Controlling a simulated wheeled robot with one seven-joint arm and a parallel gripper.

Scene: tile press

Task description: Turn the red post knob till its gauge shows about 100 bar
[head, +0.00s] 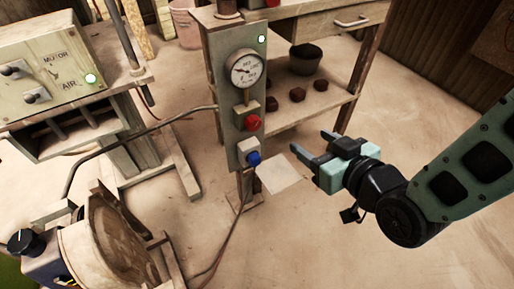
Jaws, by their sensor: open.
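The red post knob (253,122) sits on the front of a grey upright post panel (224,85), below a round white gauge (246,69). The gauge has a dark needle, but its numbers are too small to read. A blue knob (254,158) is lower on the same panel. My gripper (309,153) is to the right of the post and a little below the red knob, with its fingers pointing left toward the panel. It is open, empty and apart from both knobs.
A control box (45,65) marked MOTOR and AIR stands at the left. Behind the post, a wooden bench (340,22) holds a dark-filled pot (305,62) and several brown lumps on its shelf. The floor at right is clear.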

